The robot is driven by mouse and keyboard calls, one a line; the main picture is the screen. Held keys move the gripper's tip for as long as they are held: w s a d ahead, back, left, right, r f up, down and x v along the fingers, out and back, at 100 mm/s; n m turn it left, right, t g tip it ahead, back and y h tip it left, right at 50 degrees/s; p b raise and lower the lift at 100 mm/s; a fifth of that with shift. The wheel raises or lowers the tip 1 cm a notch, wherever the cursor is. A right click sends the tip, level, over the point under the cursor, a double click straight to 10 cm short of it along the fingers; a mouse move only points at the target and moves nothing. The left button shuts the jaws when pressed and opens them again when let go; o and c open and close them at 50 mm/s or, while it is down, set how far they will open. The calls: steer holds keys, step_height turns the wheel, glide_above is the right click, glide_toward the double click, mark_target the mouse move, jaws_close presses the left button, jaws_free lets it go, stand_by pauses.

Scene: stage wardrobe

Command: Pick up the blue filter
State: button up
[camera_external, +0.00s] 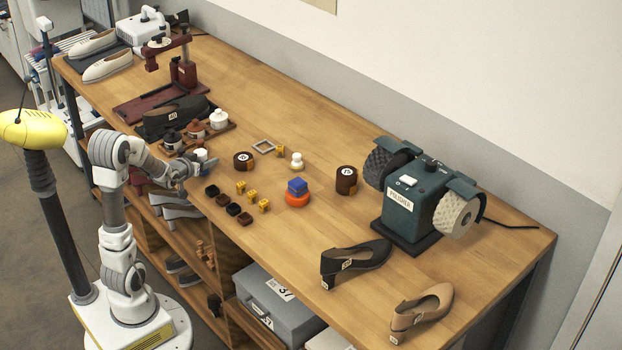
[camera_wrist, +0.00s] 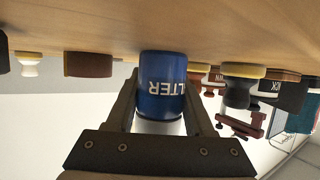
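The blue filter (camera_wrist: 162,85) is a blue can with white letters, seen upside down in the wrist view, close ahead of my gripper (camera_wrist: 161,100). One finger stands on each side of it, and its sides nearly meet the fingers. The frames do not show clearly whether they press on it. In the external view my gripper (camera_external: 204,166) is low over the near left edge of the bench, at a small item with a white top that seems to be the filter (camera_external: 200,155). Its lower part is mostly hidden there.
The wooden bench (camera_external: 300,250) holds jars on a tray (camera_external: 195,130) just behind my gripper. A brown round tin (camera_external: 244,161) and small dark and yellow blocks (camera_external: 241,187) stand to the right. A green polisher (camera_external: 411,200) and shoes (camera_external: 355,258) are farther right.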

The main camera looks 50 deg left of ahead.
jaws_close()
